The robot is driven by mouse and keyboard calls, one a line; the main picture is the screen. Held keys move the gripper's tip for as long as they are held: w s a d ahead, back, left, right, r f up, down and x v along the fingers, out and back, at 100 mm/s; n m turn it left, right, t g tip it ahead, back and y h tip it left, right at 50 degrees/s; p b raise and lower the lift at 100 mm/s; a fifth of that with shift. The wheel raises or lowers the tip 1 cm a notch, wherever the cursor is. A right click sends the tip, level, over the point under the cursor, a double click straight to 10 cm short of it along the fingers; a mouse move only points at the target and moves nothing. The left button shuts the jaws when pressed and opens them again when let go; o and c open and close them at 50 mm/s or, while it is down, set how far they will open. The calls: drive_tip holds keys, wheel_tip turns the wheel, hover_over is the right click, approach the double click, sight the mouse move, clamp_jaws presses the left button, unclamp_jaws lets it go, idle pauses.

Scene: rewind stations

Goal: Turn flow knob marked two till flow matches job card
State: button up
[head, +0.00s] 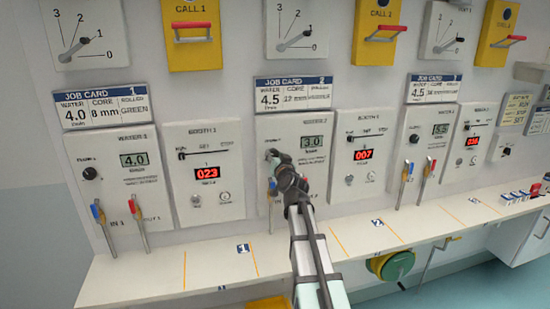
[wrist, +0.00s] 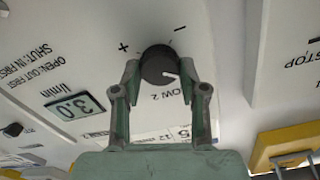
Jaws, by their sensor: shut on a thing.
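The flow knob marked 2 (wrist: 158,64) is a round black knob with a white pointer line, on the Water 2 panel (head: 318,178). My gripper (wrist: 161,76) is shut on it, one finger on each side. In the head view my gripper (head: 273,159) reaches the panel's upper left and hides most of the knob. Plus and minus marks show beside the knob in the wrist view. The Water 2 display (head: 312,142) reads 3.0; it also shows in the wrist view (wrist: 74,106). Job card 2 (head: 293,96) gives water 4.5.
A blue-tipped lever (head: 271,195) stands just left of my arm. The Booth 2 panel (head: 362,155), reading 007, is to the right. The Water 1 panel (head: 131,168) reads 4.0. The white shelf (head: 200,266) below is mostly clear.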

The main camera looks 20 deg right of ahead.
drive_tip(key=m, duration=0.3)
drive_tip(key=shift+m, duration=1.9)
drive_tip(key=shift+d, duration=0.1)
drive_tip(key=o, duration=1.1)
drive_tip(key=shift+o, duration=0.2)
drive_tip(key=s+a, duration=0.2)
drive_tip(key=s, duration=0.9)
drive_tip(key=shift+s, duration=0.4)
